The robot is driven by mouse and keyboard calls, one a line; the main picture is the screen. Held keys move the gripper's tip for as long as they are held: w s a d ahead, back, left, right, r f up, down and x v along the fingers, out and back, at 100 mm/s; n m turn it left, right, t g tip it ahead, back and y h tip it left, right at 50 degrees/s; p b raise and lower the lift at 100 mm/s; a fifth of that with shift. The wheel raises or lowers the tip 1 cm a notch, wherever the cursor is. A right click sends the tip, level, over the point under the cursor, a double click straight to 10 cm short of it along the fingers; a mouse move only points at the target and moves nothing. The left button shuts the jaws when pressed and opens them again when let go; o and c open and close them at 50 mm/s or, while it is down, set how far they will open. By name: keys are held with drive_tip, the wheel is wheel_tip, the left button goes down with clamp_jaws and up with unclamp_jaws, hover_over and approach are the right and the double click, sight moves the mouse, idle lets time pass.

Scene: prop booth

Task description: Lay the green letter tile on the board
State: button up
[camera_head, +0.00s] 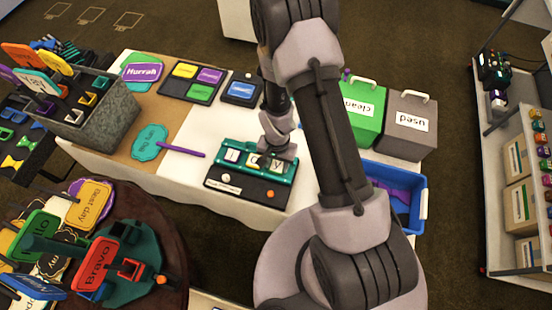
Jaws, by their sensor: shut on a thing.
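The board (218,184) is a dark slab near the front edge of the white table, with a teal rack (228,146) along its back part. Pale tiles with dark letters (232,156) stand in the rack. My gripper (277,158) is low over the right part of the rack, pointing down. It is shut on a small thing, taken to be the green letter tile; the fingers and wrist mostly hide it. Whether it touches the rack cannot be told from here.
A purple stick (182,149) lies left of the board. A green box (362,112), a grey box (409,125) and a blue bin (420,200) stand to the right. A round table (172,220) with signs is at front left. White tabletop is free behind the board.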

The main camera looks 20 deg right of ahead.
drive_tip(key=shift+s+a+r, duration=0.1)
drive_tip(key=shift+s, duration=0.05)
drive_tip(key=o, duration=1.3)
wheel_tip(320, 180, up, 25)
drive_tip(key=w+t+p, duration=0.1)
drive_tip(key=t+p, duration=0.1)
drive_tip(key=p, duration=0.1)
drive_tip(key=s+a+r+n+t, duration=0.1)
drive_tip(key=s+r, duration=0.3)
drive_tip(key=r, duration=0.2)
drive_tip(key=s+a+r+n+t+y, duration=0.1)
drive_tip(key=s+r, duration=0.4)
drive_tip(key=r, duration=0.2)
drive_tip(key=s+a+r+t+y, duration=0.1)
drive_tip(key=s+a+r, duration=0.1)
drive_tip(key=s+r, duration=0.2)
drive_tip(key=shift+s+r+n+t, duration=0.2)
drive_tip(key=shift+r, duration=0.4)
drive_tip(key=shift+s+r+n+t, duration=0.15)
drive_tip(key=shift+r+n+t, duration=0.05)
drive_tip(key=shift+r, duration=0.4)
